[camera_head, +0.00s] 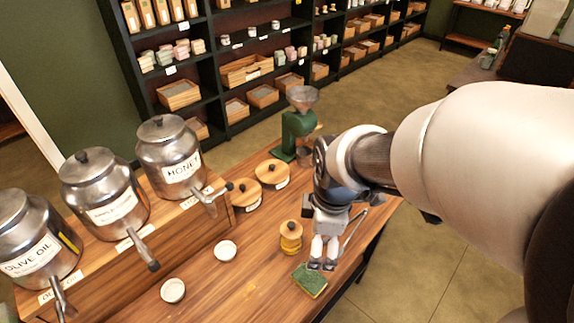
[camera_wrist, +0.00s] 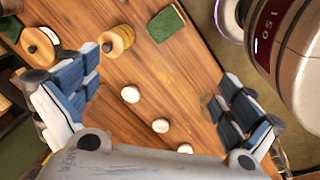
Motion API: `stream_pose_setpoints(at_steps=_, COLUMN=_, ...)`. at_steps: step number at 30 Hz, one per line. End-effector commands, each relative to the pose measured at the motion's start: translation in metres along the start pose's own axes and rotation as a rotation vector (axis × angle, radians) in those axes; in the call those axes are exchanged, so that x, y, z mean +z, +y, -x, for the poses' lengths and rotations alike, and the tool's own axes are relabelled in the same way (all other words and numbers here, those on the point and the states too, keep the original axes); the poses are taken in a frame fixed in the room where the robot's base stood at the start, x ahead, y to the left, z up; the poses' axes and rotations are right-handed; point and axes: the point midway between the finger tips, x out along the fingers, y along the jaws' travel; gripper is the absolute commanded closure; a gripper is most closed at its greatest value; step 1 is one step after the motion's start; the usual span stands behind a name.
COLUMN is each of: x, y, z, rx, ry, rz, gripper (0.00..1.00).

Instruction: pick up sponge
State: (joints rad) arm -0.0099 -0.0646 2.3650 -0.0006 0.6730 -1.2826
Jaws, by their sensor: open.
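The sponge (camera_head: 310,281) is a green and yellow block lying flat on the wooden table, near its front right edge in the head view. In the wrist view the sponge (camera_wrist: 166,24) shows its green top at the upper middle, beyond the space between the fingers. My gripper (camera_head: 324,254) is above the table, close to the sponge in the head view. In the wrist view my gripper (camera_wrist: 157,103) is open, its blue-grey fingers wide apart with nothing between them. The sponge is apart from both fingers there.
A small wooden-lidded jar (camera_head: 291,236) stands close to the sponge. White cups (camera_head: 225,251) sit on the table (camera_head: 225,290). Metal dispensers, including the honey one (camera_head: 170,150), stand on a wooden riser at left. A green grinder (camera_head: 294,133) stands behind. Bare table surrounds the sponge's left side.

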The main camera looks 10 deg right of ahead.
Motion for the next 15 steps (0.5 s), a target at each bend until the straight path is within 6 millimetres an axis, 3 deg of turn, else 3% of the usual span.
stream_pose_setpoints(at_steps=3, x=-0.005, y=0.012, z=-0.042, rx=-0.075, ry=-0.009, rz=0.329, gripper=0.0)
stream_pose_setpoints(at_steps=7, x=-0.007, y=0.017, z=-0.082, rx=-0.13, ry=0.004, rz=0.628, gripper=0.0)
stream_pose_setpoints(at_steps=12, x=-0.008, y=0.017, z=-0.113, rx=-0.166, ry=0.024, rz=0.853, gripper=0.0)
stream_pose_setpoints(at_steps=15, x=-0.008, y=0.016, z=-0.122, rx=-0.173, ry=0.029, rz=0.901, gripper=0.0)
